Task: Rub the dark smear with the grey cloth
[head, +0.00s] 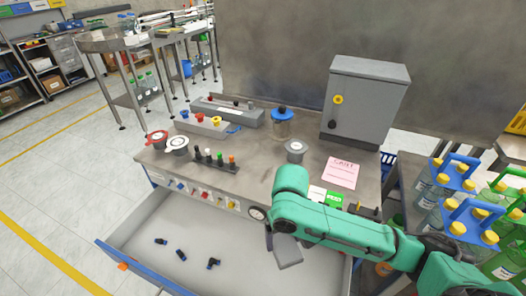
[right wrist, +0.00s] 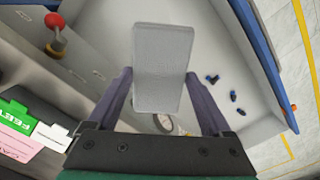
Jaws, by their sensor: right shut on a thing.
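My right gripper (right wrist: 158,75) is shut on the grey cloth (right wrist: 162,50), a flat pale grey rectangular pad held between its two fingers. In the head view the cloth (head: 288,256) shows as a grey slab below my green right arm, over the right part of the open drawer (head: 140,226). I cannot tell whether the cloth touches anything. No dark smear can be made out in either view; my arm, gripper and cloth hide part of the drawer and bench front. My left gripper is not in view.
Several small black fittings (head: 181,254) lie in the drawer. The bench top (head: 255,165) carries a grey cabinet (head: 366,100), jars, a pink card (head: 341,173) and a green card (head: 334,199). Bottles with yellow caps (head: 460,228) stand at right, close to my arm.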

